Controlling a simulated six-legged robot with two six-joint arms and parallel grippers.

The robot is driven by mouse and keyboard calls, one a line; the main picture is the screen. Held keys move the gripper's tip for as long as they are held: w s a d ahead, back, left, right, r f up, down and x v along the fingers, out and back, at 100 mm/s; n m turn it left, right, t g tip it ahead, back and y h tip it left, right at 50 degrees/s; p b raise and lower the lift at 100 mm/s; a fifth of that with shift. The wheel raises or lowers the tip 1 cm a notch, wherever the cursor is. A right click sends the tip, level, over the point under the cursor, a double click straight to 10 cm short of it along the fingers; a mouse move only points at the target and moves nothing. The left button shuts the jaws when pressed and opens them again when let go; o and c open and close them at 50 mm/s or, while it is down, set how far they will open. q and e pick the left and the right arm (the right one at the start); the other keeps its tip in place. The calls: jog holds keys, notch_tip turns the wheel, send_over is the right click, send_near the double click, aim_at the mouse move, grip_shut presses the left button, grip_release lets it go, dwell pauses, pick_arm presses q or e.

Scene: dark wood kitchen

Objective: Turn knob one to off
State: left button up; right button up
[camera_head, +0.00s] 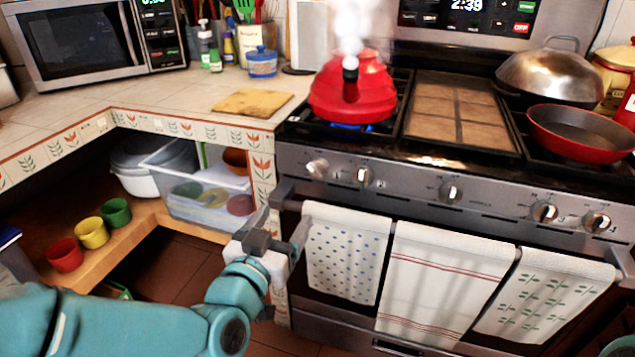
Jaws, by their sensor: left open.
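The stove's front panel (410,187) carries a row of several knobs. The leftmost knob (317,168) sits at the panel's left end and looks turned at an angle unlike its neighbour (363,176). I see no readable label for knob one. A blue flame (352,127) burns under the red kettle (352,92) on the left burner, and steam rises from the kettle. My left gripper (279,226) is open and empty, below and left of the leftmost knob, beside the left end of the oven handle. It is apart from the knobs. My right gripper is out of view.
White towels (440,275) hang on the oven door. A red pan (583,130) and a domed lid (550,75) stand on the right of the stove. A cutting board (252,102) lies on the left counter. Cups and a clear bin (207,213) fill the shelf below.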

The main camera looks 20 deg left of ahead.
aim_at(315, 172)
pick_arm(q)
jog(key=w, duration=1.6)
jog(key=shift+w+d+f, duration=0.1)
jog(key=shift+w+d, duration=0.05)
jog(key=shift+d, duration=0.2)
jog(key=c, duration=1.1)
